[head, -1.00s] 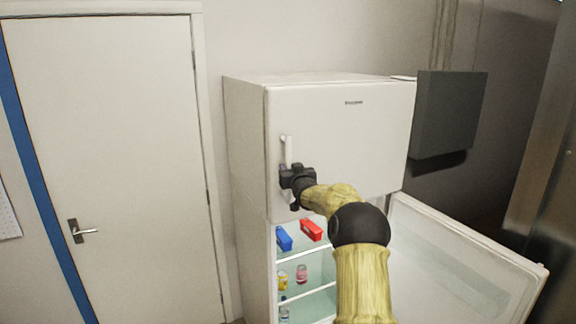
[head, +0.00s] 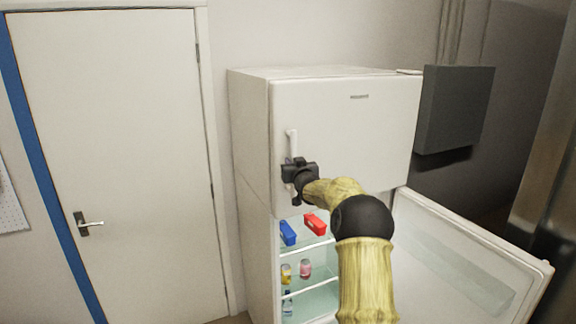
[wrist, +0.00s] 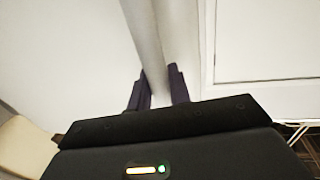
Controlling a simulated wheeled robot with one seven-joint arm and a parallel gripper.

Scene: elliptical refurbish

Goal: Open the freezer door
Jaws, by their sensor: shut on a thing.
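The freezer door (head: 350,130) is the upper white door of the fridge, and it looks shut in the head view. Its upright white handle (head: 292,141) is on the door's left side. My gripper (head: 291,172) is at the lower part of the handle. In the wrist view the two dark fingers (wrist: 161,90) stand on either side of the pale handle bar (wrist: 148,45), shut on it. The gripper and wrist hide the handle's lower end in the head view.
The lower fridge door (head: 470,262) stands wide open to the right. Inside are a blue box (head: 288,233), a red box (head: 315,224) and several jars and bottles. A dark grey box (head: 455,108) is on the wall at right. A closed white room door (head: 115,150) is at left.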

